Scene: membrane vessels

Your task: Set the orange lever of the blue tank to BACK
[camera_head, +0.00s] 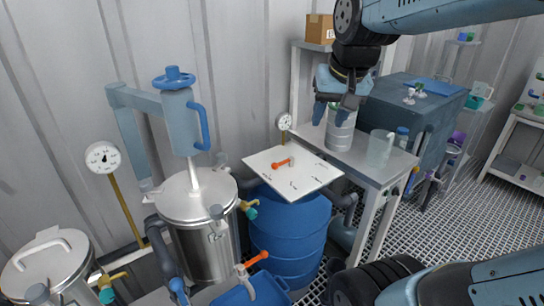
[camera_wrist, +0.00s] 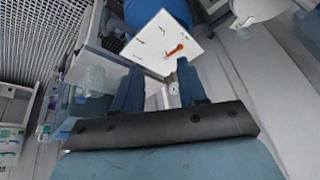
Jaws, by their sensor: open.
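The blue tank (camera_head: 290,235) is a blue drum in the middle of the head view. A tilted white panel (camera_head: 312,178) sits over its top, with dark marks too small to read. An orange lever (camera_head: 282,163) lies on the panel, its handle pointing left from a pale pivot. In the wrist view, the lever (camera_wrist: 175,50) shows on the panel (camera_wrist: 155,35), with the blue tank (camera_wrist: 150,12) beyond. My gripper (camera_head: 334,108) is open and empty, above and right of the panel. Its two fingers (camera_wrist: 160,92) also show in the wrist view, apart from the lever.
A second orange lever (camera_head: 257,258) is on a valve at the bottom, near a blue container (camera_head: 250,292). A steel vessel (camera_head: 195,225) stands left of the drum. A grey bench (camera_head: 365,160) at right holds a metal canister (camera_head: 340,138) and a clear jug (camera_head: 380,148).

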